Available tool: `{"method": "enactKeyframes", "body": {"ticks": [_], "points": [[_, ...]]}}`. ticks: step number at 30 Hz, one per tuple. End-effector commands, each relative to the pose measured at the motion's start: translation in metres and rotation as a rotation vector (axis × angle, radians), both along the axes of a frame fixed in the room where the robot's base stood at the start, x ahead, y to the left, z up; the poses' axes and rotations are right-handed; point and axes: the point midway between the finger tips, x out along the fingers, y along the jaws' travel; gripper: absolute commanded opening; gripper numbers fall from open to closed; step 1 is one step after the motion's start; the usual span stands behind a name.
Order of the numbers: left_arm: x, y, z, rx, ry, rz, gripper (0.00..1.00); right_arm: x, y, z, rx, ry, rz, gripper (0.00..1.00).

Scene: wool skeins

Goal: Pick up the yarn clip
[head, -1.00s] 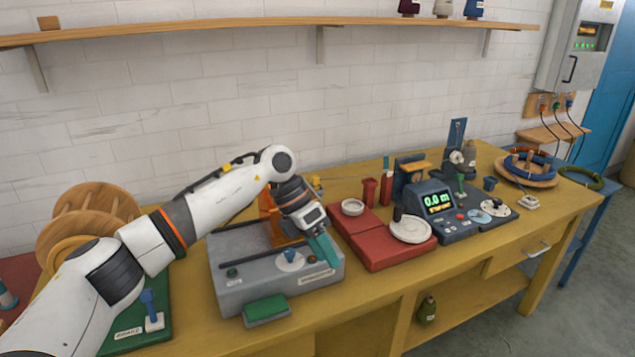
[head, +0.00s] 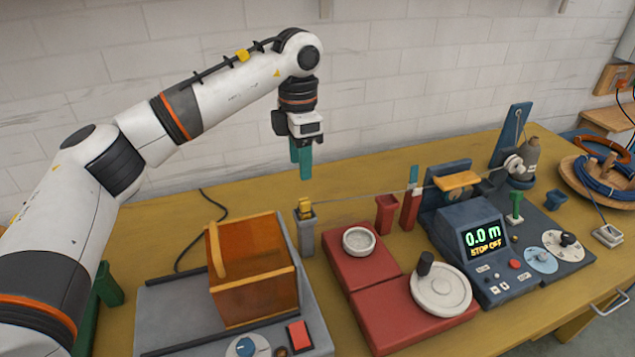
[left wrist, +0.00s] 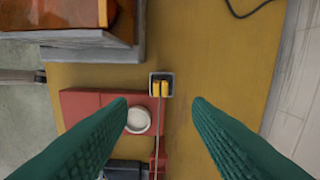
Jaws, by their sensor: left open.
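The yarn clip (head: 305,207), a small yellow piece, sits upright in the top of a grey post-like holder (head: 306,237) behind the red base. A thin strand runs from it to the right. In the left wrist view the clip (left wrist: 160,88) shows as two yellow pieces in a square grey cup. My left gripper (head: 301,172) is open and empty, its green fingers pointing down, above the clip. In the left wrist view its fingertips (left wrist: 159,103) lie on either side of the cup, with wide gaps and touching nothing. My right gripper is not in view.
An orange open box (head: 255,285) stands on the grey machine to the left. A red base (head: 375,300) with a white dish (head: 359,241) lies in front of the holder. A red post (head: 386,214) and the meter console (head: 480,240) stand to the right. Table behind is clear.

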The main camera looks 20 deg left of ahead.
Motion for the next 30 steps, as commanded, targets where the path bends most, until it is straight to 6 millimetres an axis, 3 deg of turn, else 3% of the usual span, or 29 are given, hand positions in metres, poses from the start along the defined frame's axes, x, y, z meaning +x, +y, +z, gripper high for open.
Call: {"method": "enactKeyframes", "body": {"ticks": [5, 12, 20, 24, 30], "points": [[0.0, 0.001, -0.011, 0.004, 0.002, -0.001, 0.45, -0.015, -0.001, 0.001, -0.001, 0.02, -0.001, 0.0], [-0.001, 0.0, -0.051, 0.003, 0.001, 0.0, 0.45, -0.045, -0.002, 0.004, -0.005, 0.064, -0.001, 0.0], [0.0, -0.001, -0.073, 0.002, 0.0, 0.0, 0.45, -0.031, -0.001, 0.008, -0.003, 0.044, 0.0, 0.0], [0.001, -0.004, -0.092, 0.002, 0.003, 0.0, 0.45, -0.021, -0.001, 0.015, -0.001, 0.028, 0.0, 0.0], [0.002, -0.004, -0.117, 0.002, 0.001, 0.0, 0.45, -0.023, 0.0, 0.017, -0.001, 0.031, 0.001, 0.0]]}}
